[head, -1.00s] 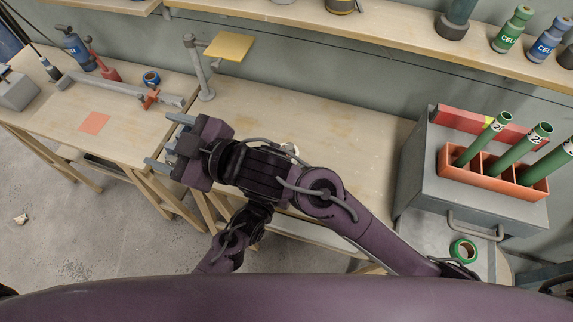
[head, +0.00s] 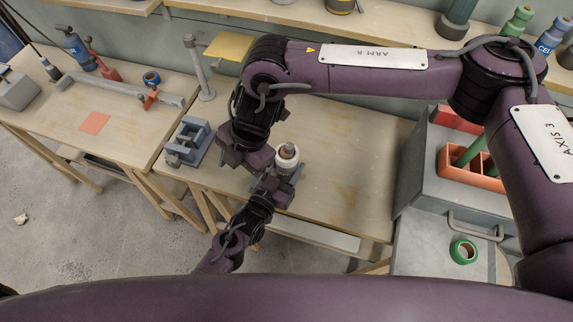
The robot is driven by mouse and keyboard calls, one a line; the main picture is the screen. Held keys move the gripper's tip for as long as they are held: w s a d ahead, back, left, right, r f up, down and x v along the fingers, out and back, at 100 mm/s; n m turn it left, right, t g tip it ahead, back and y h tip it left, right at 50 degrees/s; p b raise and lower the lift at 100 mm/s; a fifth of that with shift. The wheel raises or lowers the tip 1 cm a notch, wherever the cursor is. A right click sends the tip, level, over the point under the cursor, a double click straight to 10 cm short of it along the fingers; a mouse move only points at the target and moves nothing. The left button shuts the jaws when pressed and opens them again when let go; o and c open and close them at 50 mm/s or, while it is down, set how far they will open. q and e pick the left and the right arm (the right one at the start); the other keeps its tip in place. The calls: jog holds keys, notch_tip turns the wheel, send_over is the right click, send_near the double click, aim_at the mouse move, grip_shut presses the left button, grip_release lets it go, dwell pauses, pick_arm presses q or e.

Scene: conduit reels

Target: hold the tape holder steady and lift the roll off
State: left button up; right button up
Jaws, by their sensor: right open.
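A white roll (head: 287,164) with a brownish centre stands on the middle table, near its front. The tape holder is mostly hidden below the roll and behind my grippers. My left gripper (head: 286,182) comes up from the front and is at the roll's near side, low down. Its grey fingers show only in part, so I cannot tell whether they grip the holder. My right gripper (head: 247,160) is open and points down just left of the roll. Its fingertips are mostly hidden, and nothing shows in it.
A blue-grey fixture (head: 190,142) stands at the table's left end. A grey post (head: 198,70) with a yellow plate rises behind it. On the right are an orange tube rack (head: 470,181) and a green tape roll (head: 463,251). The middle table (head: 350,170) is clear right of the roll.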

aim_at(287, 145)
jog(key=w+d+r+h, duration=0.1)
jog(key=w+d, duration=0.1)
jog(key=d, duration=0.1)
jog(key=w+d+r+m+h, duration=0.1)
jog(key=w+d+r, duration=0.1)
jog(key=w+d, duration=0.1)
jog(key=w+d+r+m+t+h, duration=0.1)
jog(key=w+d, duration=0.2)
jog(key=d, duration=0.1)
jog(key=shift+d+r+h, duration=0.15)
jog(key=shift+d+h, duration=0.05)
jog(key=shift+h, duration=0.1)
jog(key=shift+f, duration=4.9)
jog(key=shift+c, duration=0.5)
jog(key=c, duration=0.6)
jog(key=shift+r, duration=5.05)
pick_arm(q)
jog(key=o, duration=1.2)
